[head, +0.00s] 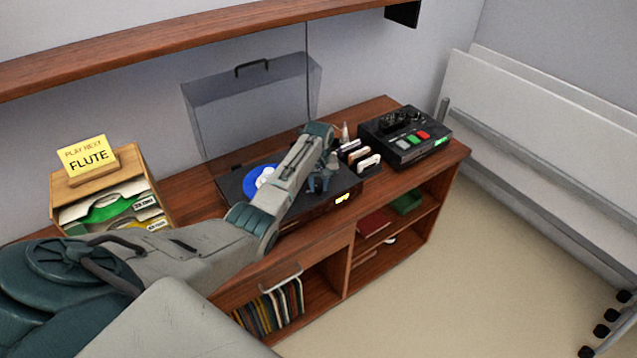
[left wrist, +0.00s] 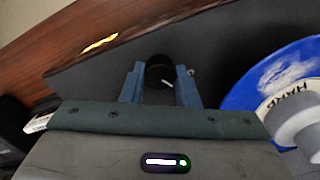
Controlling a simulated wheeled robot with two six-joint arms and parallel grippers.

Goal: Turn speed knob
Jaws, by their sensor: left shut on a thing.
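A dark turntable (head: 232,187) with its clear lid raised sits on the wooden cabinet. A blue record with a white label (head: 258,182) lies on it; the record (left wrist: 240,92) also shows at the right of the left wrist view. My left gripper (head: 318,185) reaches down over the turntable's right part. In the left wrist view its two blue fingers (left wrist: 160,84) are shut on a round black knob (left wrist: 159,68) with a pale pointer line. The knob is hidden in the head view. My right gripper is not in view.
A record rack (head: 113,200) with a yellow "PLAY NEXT FLUTE" sign (head: 87,154) stands left. A shelf (head: 180,42) runs above.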

